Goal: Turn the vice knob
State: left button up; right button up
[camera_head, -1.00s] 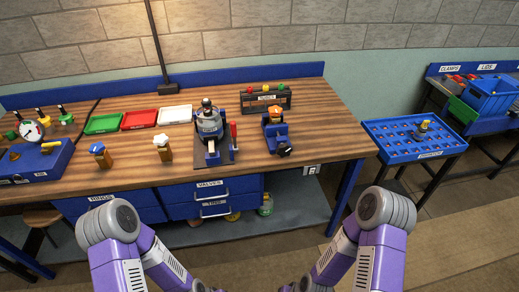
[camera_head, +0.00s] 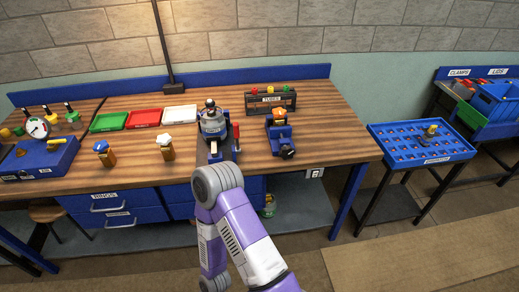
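A small blue vice (camera_head: 284,139) stands on the wooden workbench (camera_head: 330,130), right of the middle. A dark round knob (camera_head: 288,152) is on its front side, and an orange-topped piece (camera_head: 279,116) stands at its top. One of my purple and white arms rises from the bottom edge, its grey joint in front of the bench edge, left of the vice. I cannot tell which arm it is.
A tubes rack (camera_head: 270,101) stands behind the vice. Green (camera_head: 108,122), red (camera_head: 144,118) and white (camera_head: 180,113) trays lie further left. The benchtop right of the vice is clear.

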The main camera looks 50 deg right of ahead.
aim_at(287, 151)
jog(key=i, duration=1.3)
jog(key=z, duration=1.85)
